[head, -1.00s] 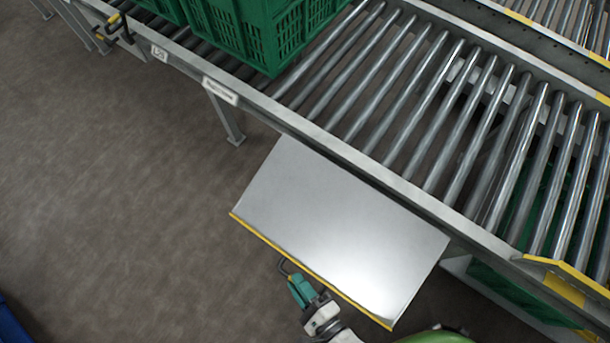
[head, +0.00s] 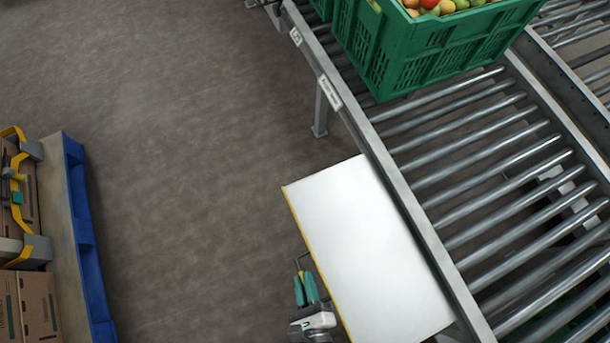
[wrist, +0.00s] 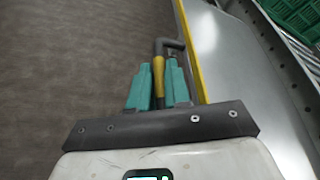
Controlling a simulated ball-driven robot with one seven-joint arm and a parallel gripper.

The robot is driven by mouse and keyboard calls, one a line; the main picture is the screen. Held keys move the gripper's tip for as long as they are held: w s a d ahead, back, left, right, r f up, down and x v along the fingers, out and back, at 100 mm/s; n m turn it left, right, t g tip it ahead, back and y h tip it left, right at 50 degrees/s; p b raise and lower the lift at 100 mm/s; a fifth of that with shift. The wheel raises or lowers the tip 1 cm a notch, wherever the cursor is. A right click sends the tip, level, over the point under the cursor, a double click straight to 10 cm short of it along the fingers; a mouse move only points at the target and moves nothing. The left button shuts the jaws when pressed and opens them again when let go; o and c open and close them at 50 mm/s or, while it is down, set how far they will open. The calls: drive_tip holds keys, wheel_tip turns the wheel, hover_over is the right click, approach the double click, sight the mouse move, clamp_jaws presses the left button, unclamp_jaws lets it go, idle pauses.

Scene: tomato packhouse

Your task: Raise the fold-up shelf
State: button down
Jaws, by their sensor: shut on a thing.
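The fold-up shelf (head: 365,250) is a plain pale metal panel with a yellow front edge. It stands out from the near side rail of the roller conveyor and looks roughly level, though its exact tilt is hard to tell. A dark bent handle (wrist: 172,44) with a yellow grip sits along the yellow edge. My gripper (head: 305,274) is at that edge, outside the panel. In the wrist view its teal fingers (wrist: 160,68) are shut on the handle's grip, one on each side. The shelf's underside and any supports are hidden.
The roller conveyor (head: 398,190) runs along the shelf's right side. A green crate of tomatoes (head: 400,60) stands on it at the top. A blue-edged pallet (head: 77,215) with cardboard boxes (head: 38,305) is at left. The floor between pallet and shelf is clear.

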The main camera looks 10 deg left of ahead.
drive_tip(key=shift+d+r, duration=0.1)
drive_tip(key=shift+r, duration=0.05)
drive_tip(key=c, duration=1.2)
unclamp_jaws()
drive_tip(key=shift+o, duration=0.2)
drive_tip(key=shift+s, duration=0.1)
drive_tip(key=v, duration=1)
drive_tip(key=shift+s, duration=0.3)
drive_tip(key=shift+d+r, duration=0.1)
drive_tip(key=shift+d, duration=0.05)
